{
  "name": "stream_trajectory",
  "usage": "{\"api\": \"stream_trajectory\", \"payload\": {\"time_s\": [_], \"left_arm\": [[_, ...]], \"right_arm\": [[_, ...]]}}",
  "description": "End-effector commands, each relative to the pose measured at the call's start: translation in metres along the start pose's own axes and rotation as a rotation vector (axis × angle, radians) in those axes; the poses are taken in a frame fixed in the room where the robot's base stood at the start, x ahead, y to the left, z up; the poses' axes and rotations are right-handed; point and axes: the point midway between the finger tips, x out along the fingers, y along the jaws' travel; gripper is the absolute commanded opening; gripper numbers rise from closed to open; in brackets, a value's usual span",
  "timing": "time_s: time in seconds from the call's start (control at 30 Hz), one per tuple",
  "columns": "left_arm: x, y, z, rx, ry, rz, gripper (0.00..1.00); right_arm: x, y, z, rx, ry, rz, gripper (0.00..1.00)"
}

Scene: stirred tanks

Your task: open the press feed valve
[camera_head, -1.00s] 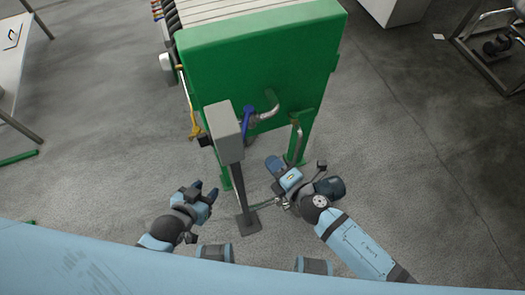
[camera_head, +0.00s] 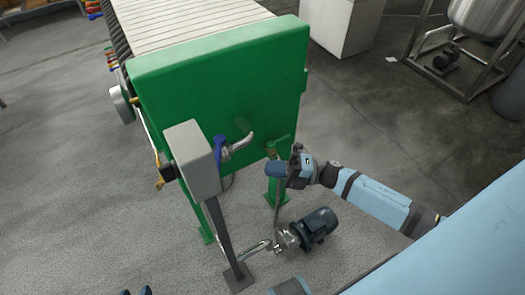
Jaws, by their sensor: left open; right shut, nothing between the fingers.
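The green press (camera_head: 220,90) stands in the middle of the view. A valve with a blue lever (camera_head: 219,148) sits on a short grey pipe (camera_head: 241,142) at the press's near face, just right of a grey box on a post. The lever looks roughly upright, and its lower part is partly hidden behind the box. My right gripper (camera_head: 273,170) is shut and empty, in front of the press's right leg, to the right of and lower in the picture than the lever. My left gripper (camera_head: 136,292) is open at the bottom edge, with only its fingertips showing.
The grey box (camera_head: 192,158) on its post (camera_head: 225,235) stands close before the press. A dark blue pump motor (camera_head: 320,223) with piping stands on the floor below my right gripper. A white cabinet (camera_head: 346,27) and a steel tank (camera_head: 483,15) are behind right.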

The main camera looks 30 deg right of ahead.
Motion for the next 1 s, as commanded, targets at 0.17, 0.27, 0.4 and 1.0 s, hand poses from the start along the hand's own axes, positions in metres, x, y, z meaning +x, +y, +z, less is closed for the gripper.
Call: {"api": "stream_trajectory", "payload": {"time_s": [0.17,0.27,0.4,1.0], "left_arm": [[-0.001,0.000,0.001,-0.002,-0.008,0.000,0.43],[0.000,0.000,0.004,-0.003,-0.016,-0.001,0.43],[0.000,-0.001,0.006,-0.004,-0.023,-0.001,0.43],[-0.002,-0.002,0.005,-0.003,-0.021,-0.002,0.43]], "right_arm": [[0.042,0.002,0.001,-0.002,0.001,0.003,0.00],[0.063,0.001,0.000,-0.001,0.001,0.003,0.00],[0.088,0.001,0.000,-0.001,0.001,0.002,0.00],[0.112,-0.001,0.000,0.000,0.000,-0.002,0.00]]}}
